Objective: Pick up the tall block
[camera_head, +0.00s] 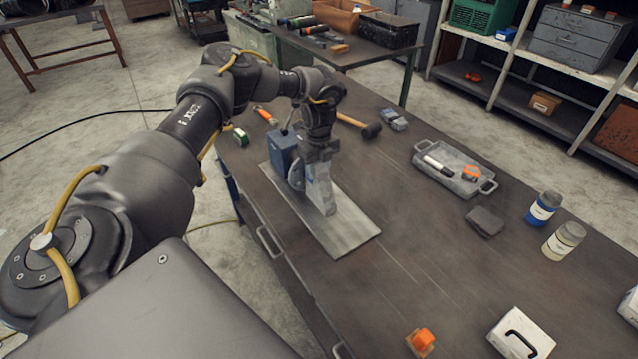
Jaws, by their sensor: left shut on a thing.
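My left gripper (318,160) points down over the grey metal plate (345,238) on the workbench. It is shut on a tall light-grey block (322,192), which stands out below the fingers. The block is upright or nearly so, and its lower end is at or just above the plate; I cannot tell if it touches. The upper part of the block is hidden by the gripper. My right gripper is not in view.
A blue-grey machine body (284,150) with a round disc stands close left of the block. A mallet (370,129) lies behind. A tray (452,170), a dark pad (485,221) and two jars (543,207) are to the right. The bench middle is clear.

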